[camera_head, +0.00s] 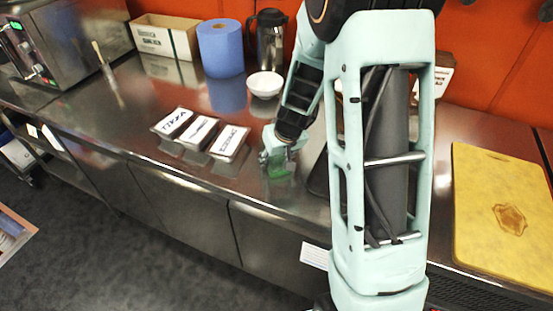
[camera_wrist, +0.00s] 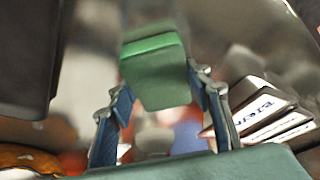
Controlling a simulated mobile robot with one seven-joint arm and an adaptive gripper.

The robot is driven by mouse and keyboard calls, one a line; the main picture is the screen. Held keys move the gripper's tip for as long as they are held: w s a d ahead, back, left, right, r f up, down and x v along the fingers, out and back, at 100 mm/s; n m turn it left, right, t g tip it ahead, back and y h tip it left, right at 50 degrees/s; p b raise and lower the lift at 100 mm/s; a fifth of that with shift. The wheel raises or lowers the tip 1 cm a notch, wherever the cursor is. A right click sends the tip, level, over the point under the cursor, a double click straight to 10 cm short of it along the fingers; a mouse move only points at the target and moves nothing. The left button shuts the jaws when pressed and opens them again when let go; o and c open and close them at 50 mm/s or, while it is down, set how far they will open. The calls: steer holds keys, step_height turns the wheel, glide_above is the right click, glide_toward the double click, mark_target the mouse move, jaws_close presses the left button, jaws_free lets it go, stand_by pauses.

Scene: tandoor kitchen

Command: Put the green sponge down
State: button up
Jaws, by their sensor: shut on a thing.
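The green sponge (camera_wrist: 155,75) is a small green block with a brighter green strip along one edge. In the wrist view it sits between the two blue fingers of my gripper (camera_wrist: 160,95), which are shut on it. In the head view my gripper (camera_head: 279,155) is low over the steel counter (camera_head: 190,185), right of the labelled boxes. The sponge (camera_head: 277,171) shows there only as a small green patch under the fingers. I cannot tell whether it touches the counter.
Three labelled boxes (camera_head: 200,132) stand left of my gripper. A white bowl (camera_head: 264,84), blue paper roll (camera_head: 221,48), steel jug (camera_head: 270,40) and cardboard box (camera_head: 165,36) stand behind. A yellow cutting board (camera_head: 505,215) lies at right. The counter's front edge is near.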

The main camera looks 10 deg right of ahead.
steer(key=o, duration=1)
steer(key=shift+s+r+p, duration=0.1)
steer(key=shift+r+p, duration=0.3)
steer(key=shift+r, duration=0.2)
steer(key=p+v, duration=0.1)
steer(key=v, duration=1)
steer(key=shift+p, duration=0.3)
